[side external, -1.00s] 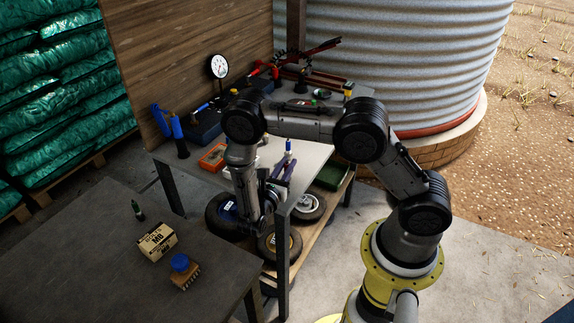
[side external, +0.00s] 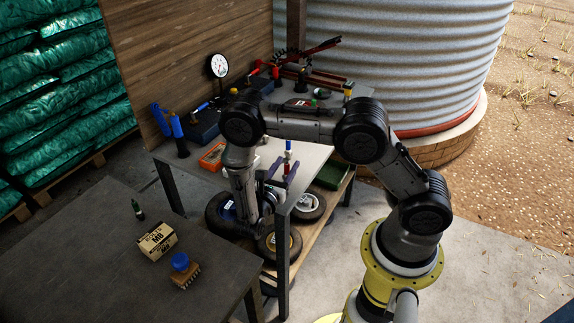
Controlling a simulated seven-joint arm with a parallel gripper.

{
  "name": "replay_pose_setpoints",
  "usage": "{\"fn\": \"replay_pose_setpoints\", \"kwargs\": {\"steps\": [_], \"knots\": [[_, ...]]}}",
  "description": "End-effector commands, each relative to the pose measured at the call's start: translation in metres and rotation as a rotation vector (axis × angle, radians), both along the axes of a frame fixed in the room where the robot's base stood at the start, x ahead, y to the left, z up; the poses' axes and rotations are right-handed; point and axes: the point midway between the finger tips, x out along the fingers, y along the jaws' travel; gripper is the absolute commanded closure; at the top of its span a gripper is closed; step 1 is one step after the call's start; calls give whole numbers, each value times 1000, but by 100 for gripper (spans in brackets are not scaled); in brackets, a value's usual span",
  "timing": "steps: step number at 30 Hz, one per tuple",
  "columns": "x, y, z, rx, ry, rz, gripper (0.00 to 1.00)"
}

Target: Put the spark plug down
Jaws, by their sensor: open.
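My gripper (side external: 281,166) is open over the near part of the grey workbench (side external: 310,160), its two purple fingers spread apart. A small upright piece with a blue top (side external: 288,145) and red and white below shows at the fingertips. It may be the spark plug, but it is too small to be sure. I cannot tell whether it touches a finger or stands free on the bench. My wrist hides part of the bench edge.
A dark table (side external: 90,250) at the left front holds a box (side external: 157,242), a blue-topped brush (side external: 184,270) and a green bottle-like item (side external: 137,209). An orange tray (side external: 212,157) and a dial gauge (side external: 218,66) are on the bench. Wheels (side external: 281,243) lie on the shelf below.

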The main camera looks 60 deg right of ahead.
Motion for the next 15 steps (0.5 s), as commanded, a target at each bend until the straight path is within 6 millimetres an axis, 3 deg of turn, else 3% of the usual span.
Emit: {"fn": "replay_pose_setpoints", "kwargs": {"steps": [9,15], "knots": [[-8,64,0,0,-1,6,50],[-12,96,0,0,-1,4,50]]}}
